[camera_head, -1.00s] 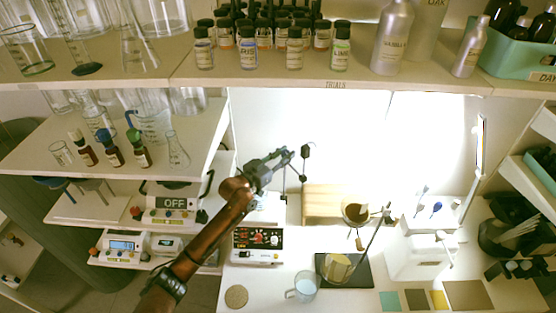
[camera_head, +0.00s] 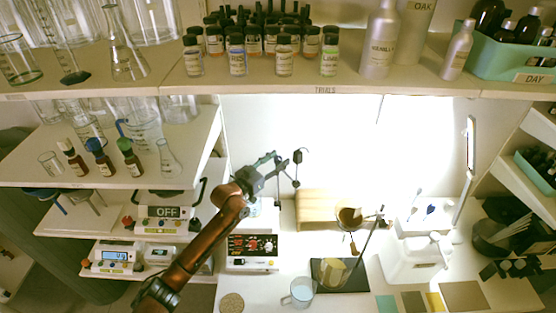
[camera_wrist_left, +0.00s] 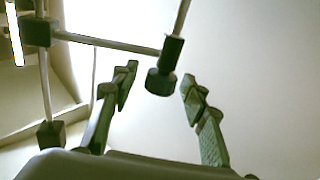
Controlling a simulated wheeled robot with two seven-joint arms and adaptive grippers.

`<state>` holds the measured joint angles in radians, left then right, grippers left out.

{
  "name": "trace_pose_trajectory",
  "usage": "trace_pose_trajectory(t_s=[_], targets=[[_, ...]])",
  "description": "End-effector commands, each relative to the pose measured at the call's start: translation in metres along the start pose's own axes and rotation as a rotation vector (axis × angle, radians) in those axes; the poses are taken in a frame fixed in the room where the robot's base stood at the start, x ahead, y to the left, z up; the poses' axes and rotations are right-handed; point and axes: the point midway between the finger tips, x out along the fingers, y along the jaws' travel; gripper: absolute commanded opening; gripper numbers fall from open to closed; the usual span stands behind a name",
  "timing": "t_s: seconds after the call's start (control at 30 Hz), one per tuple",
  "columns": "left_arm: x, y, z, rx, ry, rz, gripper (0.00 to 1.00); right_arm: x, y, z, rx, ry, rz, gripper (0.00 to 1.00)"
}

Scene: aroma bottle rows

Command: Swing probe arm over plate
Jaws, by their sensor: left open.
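The plate on top is partly hidden by my left arm. My left gripper (camera_head: 272,162) is raised above the hotplate, just left of the probe arm's upper clamp. In the left wrist view, my left gripper (camera_wrist_left: 158,88) has its fingers apart. The horizontal rod (camera_wrist_left: 110,43) runs to a dark clamp (camera_wrist_left: 165,65) that appears between the fingertips; contact is not visible. My right gripper does not show.
A wooden block (camera_head: 318,208) and a ring stand with a brown bowl (camera_head: 349,217) stand to the right. A glass mug (camera_head: 300,291) and a dark board (camera_head: 350,276) are in front. A bottle shelf (camera_head: 330,84) crosses above. Balances (camera_head: 115,256) sit at left.

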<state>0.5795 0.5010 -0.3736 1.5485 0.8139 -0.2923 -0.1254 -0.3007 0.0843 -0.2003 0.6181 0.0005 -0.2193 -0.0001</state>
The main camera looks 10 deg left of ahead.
Motion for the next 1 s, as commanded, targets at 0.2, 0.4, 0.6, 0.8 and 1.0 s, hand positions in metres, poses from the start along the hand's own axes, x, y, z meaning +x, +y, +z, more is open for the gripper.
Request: trace_pose_trajectory(t_s=[0.2,0.4,0.6,0.8,1.0], targets=[[-0.037,-0.002,0.002,0.002,-0.002,-0.002,0.41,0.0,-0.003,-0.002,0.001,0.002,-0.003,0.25],[-0.079,-0.001,0.001,0.002,-0.002,-0.001,0.41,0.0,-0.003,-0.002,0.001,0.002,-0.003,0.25],[-0.107,-0.001,0.0,0.002,0.001,-0.001,0.41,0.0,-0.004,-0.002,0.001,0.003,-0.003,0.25],[-0.116,0.0,-0.001,0.002,0.002,0.0,0.41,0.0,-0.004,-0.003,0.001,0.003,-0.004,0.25],[-0.116,0.0,-0.001,0.001,0.002,0.0,0.41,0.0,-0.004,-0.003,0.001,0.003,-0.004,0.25]])
